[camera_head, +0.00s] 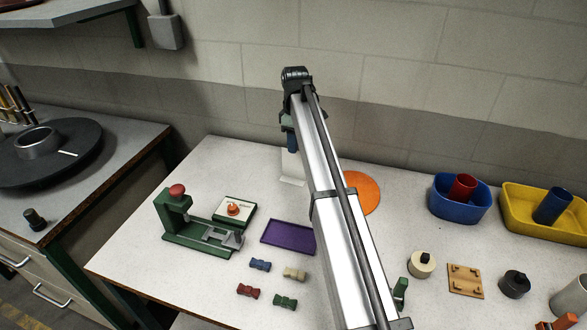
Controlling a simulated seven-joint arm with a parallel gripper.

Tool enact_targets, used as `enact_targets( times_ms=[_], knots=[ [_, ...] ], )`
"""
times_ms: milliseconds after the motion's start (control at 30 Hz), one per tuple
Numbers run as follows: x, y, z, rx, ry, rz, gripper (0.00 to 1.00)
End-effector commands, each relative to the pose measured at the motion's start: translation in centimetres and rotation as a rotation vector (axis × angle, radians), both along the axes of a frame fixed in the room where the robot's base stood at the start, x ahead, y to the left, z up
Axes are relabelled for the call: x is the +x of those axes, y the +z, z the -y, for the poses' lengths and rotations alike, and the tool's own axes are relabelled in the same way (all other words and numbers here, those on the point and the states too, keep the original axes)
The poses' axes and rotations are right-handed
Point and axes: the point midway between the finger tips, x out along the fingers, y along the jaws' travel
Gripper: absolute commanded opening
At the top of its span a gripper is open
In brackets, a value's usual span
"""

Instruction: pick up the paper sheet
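No single item is clearly marked as the paper sheet. A thin white upright piece (292,166) with a flat foot stands at the back of the table, partly hidden by my arm. A flat purple rectangle (288,238) lies on the table left of my arm. My arm reaches up and back across the table. My gripper (290,140) is at its far end, small and dark with a blue part, in front of or above the white piece. I cannot tell whether it touches the piece or how its fingers stand.
A green press (195,230) with a red knob stands at left, beside a white-topped green box (235,212). Several small coloured blocks (260,265) lie at the front. An orange disc (363,192) lies behind my arm. Blue (460,210) and yellow (545,228) bins stand at right.

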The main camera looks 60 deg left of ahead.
Motion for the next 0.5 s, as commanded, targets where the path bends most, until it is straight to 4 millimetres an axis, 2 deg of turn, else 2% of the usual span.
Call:
enact_targets(
  times_ms=[233,500],
  knots=[
    [-0.2,-1.4,0.0,0.000,0.000,0.000,0.33],
    [-0.4,-4.8,0.0,0.000,0.000,0.000,0.33]
  ],
)
